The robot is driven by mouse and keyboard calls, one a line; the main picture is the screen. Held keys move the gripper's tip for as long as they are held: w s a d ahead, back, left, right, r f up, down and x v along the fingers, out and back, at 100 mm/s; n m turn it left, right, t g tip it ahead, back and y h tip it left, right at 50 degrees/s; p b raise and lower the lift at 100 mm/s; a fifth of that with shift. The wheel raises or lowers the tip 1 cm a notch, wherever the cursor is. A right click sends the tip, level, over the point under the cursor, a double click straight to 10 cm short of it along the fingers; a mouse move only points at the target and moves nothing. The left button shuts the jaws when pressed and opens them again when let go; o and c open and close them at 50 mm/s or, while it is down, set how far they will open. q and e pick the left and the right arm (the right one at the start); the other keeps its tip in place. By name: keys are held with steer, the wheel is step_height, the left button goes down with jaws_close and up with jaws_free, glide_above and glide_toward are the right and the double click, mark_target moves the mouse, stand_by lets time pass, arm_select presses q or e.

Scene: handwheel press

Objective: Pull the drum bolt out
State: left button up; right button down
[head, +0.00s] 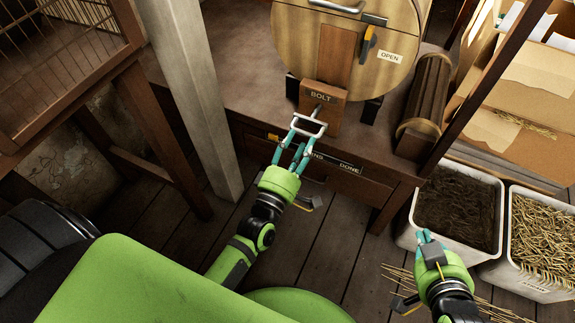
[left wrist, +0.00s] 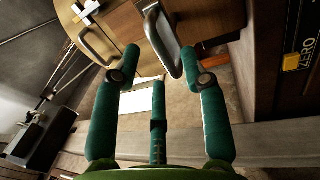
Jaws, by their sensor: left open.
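The drum bolt is a grey metal rod with a square loop handle (head: 309,131), set in a wooden block marked BOLT (head: 323,99) in front of the round wooden drum (head: 290,40). My left gripper (head: 306,134) is open at the loop handle. In the left wrist view the loop handle (left wrist: 167,42) lies between the spread teal fingertips (left wrist: 161,52), closer to the right one. Whether a finger touches it I cannot tell. My right gripper (head: 431,238) is at the lower right, away from the bolt, its fingers too small to judge.
The drum has an OPEN label (head: 390,57) and a black and yellow latch (head: 369,43). A ribbed wooden roller (head: 426,95) is right of it. A grey post (head: 188,90) stands left of my left arm. Bins of dark material (head: 408,232) and straw (head: 530,285) stand right.

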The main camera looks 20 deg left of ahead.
arm_select(q)
steer(key=s+f, duration=0.1)
steer(key=s, duration=0.7)
steer(key=shift+s+a+f, duration=0.15)
steer(key=shift+s+f, duration=0.05)
steer(key=shift+f, duration=0.05)
